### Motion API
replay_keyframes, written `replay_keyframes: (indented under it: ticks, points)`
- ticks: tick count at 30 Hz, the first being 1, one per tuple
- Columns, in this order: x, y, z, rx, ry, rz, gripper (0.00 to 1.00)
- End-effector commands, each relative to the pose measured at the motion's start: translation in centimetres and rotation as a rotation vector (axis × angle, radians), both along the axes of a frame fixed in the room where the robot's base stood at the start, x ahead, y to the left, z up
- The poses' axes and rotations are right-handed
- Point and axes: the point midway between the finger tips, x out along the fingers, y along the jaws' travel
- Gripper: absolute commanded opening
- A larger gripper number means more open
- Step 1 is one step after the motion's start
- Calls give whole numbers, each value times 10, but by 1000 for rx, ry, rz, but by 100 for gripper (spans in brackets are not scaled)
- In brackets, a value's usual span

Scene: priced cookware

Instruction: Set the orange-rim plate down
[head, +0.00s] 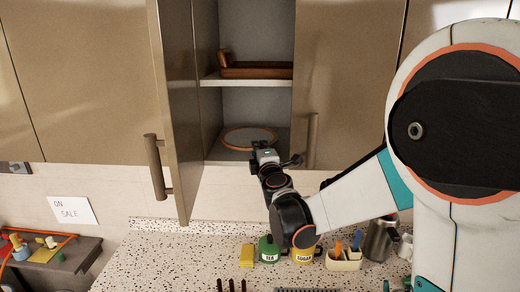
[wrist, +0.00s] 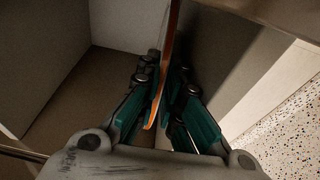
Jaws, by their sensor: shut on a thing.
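The orange-rim plate (head: 249,137) is inside the open wall cabinet, flat and level with the lower compartment. In the wrist view its orange rim (wrist: 152,122) shows edge-on between the fingers. My gripper (head: 264,151) reaches in from the front and is shut on the near edge of the plate. In the wrist view the teal-padded fingers (wrist: 160,88) stand on both sides of the rim. The plate is very close to the cabinet floor (head: 222,155); I cannot tell whether it touches. The gripper hides part of the near rim.
An open cabinet door (head: 175,100) stands left of the opening; a closed door (head: 350,80) is right. A brown wooden tray (head: 256,71) sits on the upper shelf (head: 245,82). Below, the counter holds a green tin (head: 268,250), a yellow sugar tin (head: 304,255) and a metal jug (head: 378,240).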

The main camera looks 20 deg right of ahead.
Motion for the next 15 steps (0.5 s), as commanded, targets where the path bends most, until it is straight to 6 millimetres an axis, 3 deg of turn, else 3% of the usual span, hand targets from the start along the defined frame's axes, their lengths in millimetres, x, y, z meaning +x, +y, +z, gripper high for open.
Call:
replay_keyframes:
  ticks: [1,7,10,15]
  points:
    - [-7,1,-14,15,2,7,0]
    - [-7,1,-15,17,2,7,0]
    - [-7,1,-15,17,2,7,25]
    - [-9,2,-16,17,2,8,26]
